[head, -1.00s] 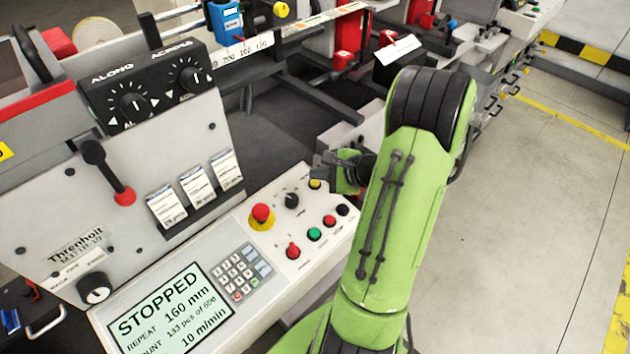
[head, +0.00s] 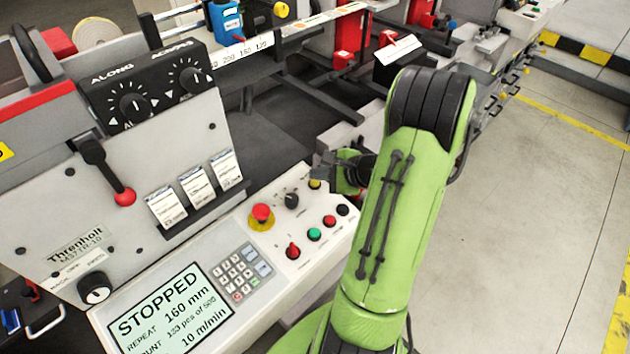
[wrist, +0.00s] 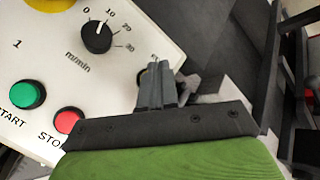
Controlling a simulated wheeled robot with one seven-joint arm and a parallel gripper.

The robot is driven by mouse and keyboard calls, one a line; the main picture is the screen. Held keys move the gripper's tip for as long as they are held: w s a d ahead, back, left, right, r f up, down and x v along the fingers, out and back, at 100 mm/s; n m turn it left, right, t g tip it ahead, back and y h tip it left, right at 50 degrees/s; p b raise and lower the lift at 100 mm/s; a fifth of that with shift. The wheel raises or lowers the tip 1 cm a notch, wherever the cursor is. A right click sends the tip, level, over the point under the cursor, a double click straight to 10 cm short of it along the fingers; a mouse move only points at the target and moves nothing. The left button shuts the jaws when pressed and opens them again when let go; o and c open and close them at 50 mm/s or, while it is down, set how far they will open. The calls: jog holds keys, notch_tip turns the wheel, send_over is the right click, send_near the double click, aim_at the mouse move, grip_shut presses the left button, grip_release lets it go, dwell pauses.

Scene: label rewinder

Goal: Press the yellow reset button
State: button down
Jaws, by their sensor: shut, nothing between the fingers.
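The yellow reset button (head: 314,184) sits at the upper right of the sloped white control panel (head: 325,262), right of the black speed knob (head: 291,200). In the head view it shows just below the tips of my gripper (head: 322,167). In the wrist view my gripper (wrist: 158,72) has its fingers together and empty. They cover most of the place beside the partly hidden label, so the button is largely hidden there. I cannot tell whether the fingertips touch it.
A red emergency stop on a yellow base (head: 261,214), a red switch (head: 293,251), a green start button (head: 314,234) and a red stop button (head: 329,221) are close by. A display (head: 170,310) reads STOPPED. Machine frame parts stand behind the panel.

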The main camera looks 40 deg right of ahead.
aim_at(322, 192)
jog(key=shift+f, duration=0.45)
jog(key=shift+w+f+b, duration=0.1)
jog(key=shift+f+b, duration=0.35)
jog(key=shift+b, duration=0.15)
dwell(0.4)
jog(key=shift+r, duration=0.1)
jog(key=shift+r+p, duration=0.8)
jog(key=shift+p, duration=0.05)
jog(key=r+p, duration=0.2)
jog(key=s+r+p, duration=0.1)
jog(key=r+p, duration=0.1)
jog(key=r, duration=0.1)
dwell(0.4)
